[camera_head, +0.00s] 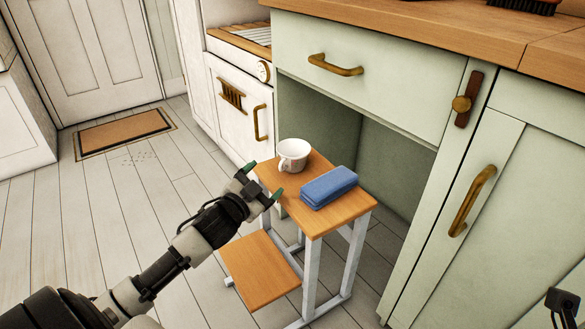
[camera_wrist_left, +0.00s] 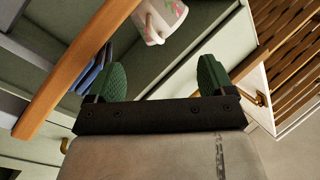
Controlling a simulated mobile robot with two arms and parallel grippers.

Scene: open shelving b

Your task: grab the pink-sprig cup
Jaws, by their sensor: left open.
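The white cup (camera_head: 293,155) stands upright near the back left corner of the wooden top of a small step stool (camera_head: 345,213). In the left wrist view the cup (camera_wrist_left: 163,20) shows pink flowers with green on its side and is cut off by the top edge. My left gripper (camera_head: 263,181) is open and empty beside the stool top's left edge, a short way from the cup. In the left wrist view its green fingertips (camera_wrist_left: 162,76) are spread, with the cup beyond them and the gap between them empty. A dark part at the lower right corner may be my right gripper; its jaws are unclear.
A blue folded cloth or case (camera_head: 328,187) lies on the stool top, right of the cup. The stool's lower step (camera_head: 260,268) is bare. A green cabinet (camera_head: 365,95) with a recess stands behind. Open floor lies to the left, with a doormat (camera_head: 124,133).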

